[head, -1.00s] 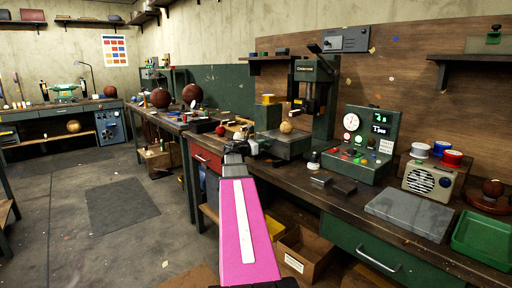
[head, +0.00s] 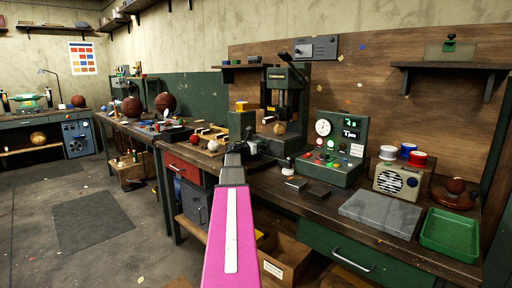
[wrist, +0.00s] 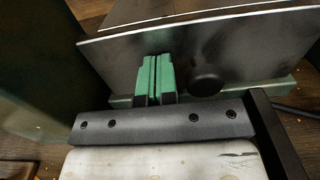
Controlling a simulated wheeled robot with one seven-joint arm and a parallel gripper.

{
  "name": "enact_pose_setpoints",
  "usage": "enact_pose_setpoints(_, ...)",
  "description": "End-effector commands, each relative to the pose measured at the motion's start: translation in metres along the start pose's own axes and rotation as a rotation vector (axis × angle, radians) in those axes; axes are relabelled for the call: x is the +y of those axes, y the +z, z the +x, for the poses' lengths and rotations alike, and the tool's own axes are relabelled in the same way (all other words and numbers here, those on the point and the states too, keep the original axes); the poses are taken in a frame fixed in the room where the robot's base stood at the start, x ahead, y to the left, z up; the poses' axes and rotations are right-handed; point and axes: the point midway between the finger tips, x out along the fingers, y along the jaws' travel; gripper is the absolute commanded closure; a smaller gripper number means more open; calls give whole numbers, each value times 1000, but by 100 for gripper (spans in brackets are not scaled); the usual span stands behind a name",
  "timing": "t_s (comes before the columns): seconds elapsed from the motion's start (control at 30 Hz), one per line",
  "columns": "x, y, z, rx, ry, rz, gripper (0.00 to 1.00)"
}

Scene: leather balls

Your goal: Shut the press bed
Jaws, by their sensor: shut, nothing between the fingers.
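The green press (head: 299,98) stands on the workbench against the wooden back board. Its grey bed (head: 286,146) sits low at the front, and a tan ball (head: 280,128) shows above it. My gripper (head: 254,149) is at the left front of the bed, at the end of my pink arm, which hides part of the bench. In the wrist view, my green fingertips (wrist: 155,78) are shut together and empty. They are in front of a grey metal face, just left of a round black knob (wrist: 207,81). Whether they touch the face, I cannot tell.
The control panel (head: 335,150) stands right of the press, with small dark blocks (head: 310,188) before it. Farther right are a radio (head: 397,181), a grey slab (head: 380,212) and a green tray (head: 450,234). Balls and tools crowd the left bench.

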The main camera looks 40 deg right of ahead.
Motion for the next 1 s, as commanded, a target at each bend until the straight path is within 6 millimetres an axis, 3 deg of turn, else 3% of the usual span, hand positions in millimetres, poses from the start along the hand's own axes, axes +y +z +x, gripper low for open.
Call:
enact_pose_setpoints(0.47,2,2,5,-4,-3,0,100)
enact_pose_setpoints(0.67,0,2,-24,-3,2,0,100)
enact_pose_setpoints(1.0,-2,1,-96,-2,5,0,100)
